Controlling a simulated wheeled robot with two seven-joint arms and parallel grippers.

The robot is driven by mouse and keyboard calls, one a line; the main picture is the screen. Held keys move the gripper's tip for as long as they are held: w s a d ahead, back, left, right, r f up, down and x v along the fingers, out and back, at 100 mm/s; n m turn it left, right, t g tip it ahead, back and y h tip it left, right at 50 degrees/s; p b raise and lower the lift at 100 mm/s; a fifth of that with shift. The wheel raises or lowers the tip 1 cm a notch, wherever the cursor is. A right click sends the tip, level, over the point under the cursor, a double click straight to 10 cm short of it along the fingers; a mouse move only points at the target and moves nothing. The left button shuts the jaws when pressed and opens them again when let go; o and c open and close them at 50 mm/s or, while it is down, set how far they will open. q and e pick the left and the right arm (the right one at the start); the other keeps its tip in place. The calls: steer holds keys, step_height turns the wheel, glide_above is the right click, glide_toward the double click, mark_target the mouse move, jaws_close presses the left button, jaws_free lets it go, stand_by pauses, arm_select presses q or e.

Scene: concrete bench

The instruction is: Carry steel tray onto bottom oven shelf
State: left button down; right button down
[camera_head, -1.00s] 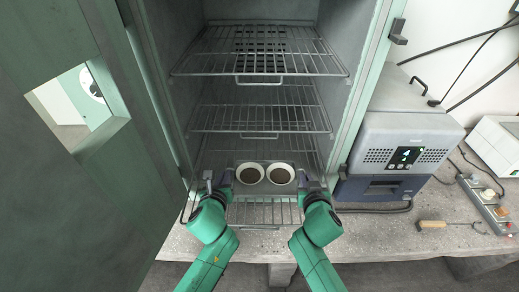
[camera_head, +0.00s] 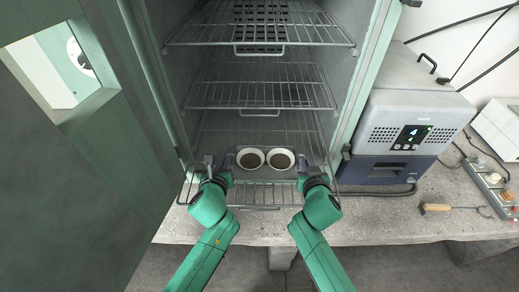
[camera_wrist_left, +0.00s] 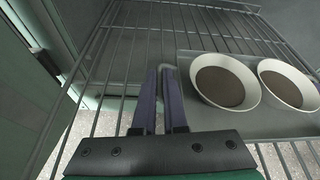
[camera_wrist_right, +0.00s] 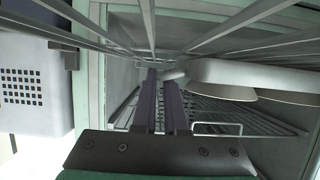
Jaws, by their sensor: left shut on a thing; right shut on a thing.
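The steel tray (camera_wrist_left: 280,125) is a flat grey sheet carrying two white bowls (camera_head: 250,158) (camera_head: 281,159) with dark contents. It is inside the open oven, low down, over the bottom wire shelf (camera_head: 262,197). I cannot tell whether it touches the shelf. My left gripper (camera_wrist_left: 165,72) is shut on the tray's left handle, and my right gripper (camera_wrist_right: 160,72) is shut on its right handle. In the head view the left gripper (camera_head: 217,172) and right gripper (camera_head: 311,172) flank the bowls at the oven mouth. The bowls look upright.
The middle shelf (camera_head: 260,96) and top shelf (camera_head: 259,32) are empty above the tray. The oven door (camera_head: 110,150) stands open at left. A grey-blue instrument (camera_head: 400,135) stands close to the right of the oven. A wooden-handled tool (camera_head: 437,208) lies on the bench.

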arm_select(q)
steer(key=c, duration=1)
jaws_free()
steer(key=shift+f, duration=0.2)
arm_select(e)
steer(key=c, duration=1)
jaws_free()
steer(key=shift+f, duration=0.2)
arm_select(q)
steer(key=shift+w, duration=0.1)
arm_select(e)
steer(key=shift+o, duration=0.2)
arm_select(q)
steer(key=o, duration=0.8)
steer(key=shift+c, duration=0.2)
steer(key=shift+d, duration=0.15)
arm_select(e)
steer(key=shift+a, duration=0.1)
arm_select(q)
steer(key=shift+d, duration=0.1)
arm_select(e)
steer(key=shift+a, duration=0.15)
